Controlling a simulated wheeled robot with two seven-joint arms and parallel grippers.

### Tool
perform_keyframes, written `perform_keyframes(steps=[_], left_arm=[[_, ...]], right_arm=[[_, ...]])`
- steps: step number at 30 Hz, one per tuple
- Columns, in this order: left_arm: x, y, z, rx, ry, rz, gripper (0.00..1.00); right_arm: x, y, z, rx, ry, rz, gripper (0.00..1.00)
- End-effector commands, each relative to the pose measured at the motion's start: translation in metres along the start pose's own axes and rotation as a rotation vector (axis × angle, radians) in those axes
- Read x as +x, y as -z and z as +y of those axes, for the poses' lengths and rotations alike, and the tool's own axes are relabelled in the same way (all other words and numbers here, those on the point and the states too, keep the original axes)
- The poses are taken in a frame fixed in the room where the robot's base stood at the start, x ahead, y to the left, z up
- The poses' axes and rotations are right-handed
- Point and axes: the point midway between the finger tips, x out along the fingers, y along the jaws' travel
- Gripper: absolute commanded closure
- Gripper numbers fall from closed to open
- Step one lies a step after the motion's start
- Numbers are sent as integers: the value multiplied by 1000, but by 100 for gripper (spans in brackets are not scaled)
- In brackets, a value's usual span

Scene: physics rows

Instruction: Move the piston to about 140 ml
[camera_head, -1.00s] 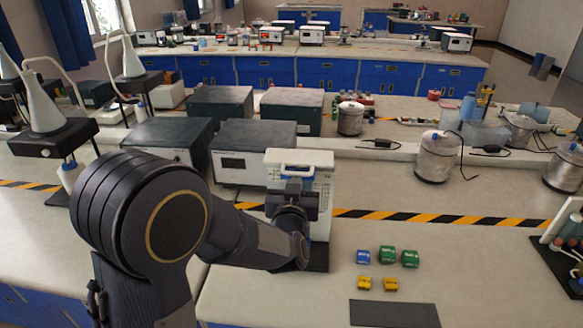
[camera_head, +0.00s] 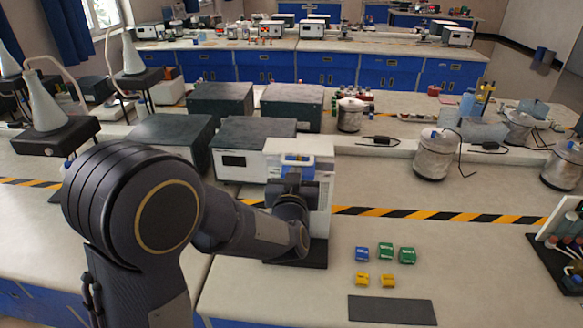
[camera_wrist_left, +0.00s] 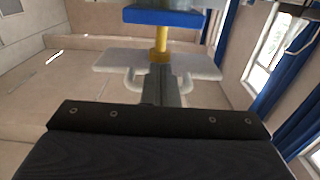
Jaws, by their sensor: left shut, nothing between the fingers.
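The piston apparatus (camera_head: 322,200) is a tall white body on a dark base, standing on the near bench. A blue part (camera_head: 297,160) shows near its top. In the left wrist view there is a blue block (camera_wrist_left: 165,18), a yellow rod (camera_wrist_left: 162,42) below it, and a white plate (camera_wrist_left: 112,61) with curved handles. My left gripper (camera_head: 292,180) is at the front of the apparatus, just under the blue part. It is shut and empty; its fingers (camera_wrist_left: 167,85) overlap the plate, and contact cannot be told. My arm hides the lower front and any scale.
Small blue, green and yellow blocks (camera_head: 386,252) and a dark mat (camera_head: 392,310) lie right of the apparatus. Grey-topped boxes (camera_head: 240,160) stand behind it. A metal canister (camera_head: 435,157) is at the back right.

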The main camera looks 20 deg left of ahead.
Motion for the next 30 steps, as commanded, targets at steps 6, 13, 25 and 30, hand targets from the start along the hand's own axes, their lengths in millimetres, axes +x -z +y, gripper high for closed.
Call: perform_keyframes(steps=[6,13,25,30], left_arm=[[0,10,0,-1,0,4,100],[0,16,0,-1,0,4,100],[0,17,0,-1,1,3,100],[0,9,0,-1,1,2,100]], right_arm=[[-6,3,-3,0,0,0,64],[-10,5,-5,0,0,0,64],[-11,5,-5,0,0,0,64],[-4,2,-2,0,0,0,64]])
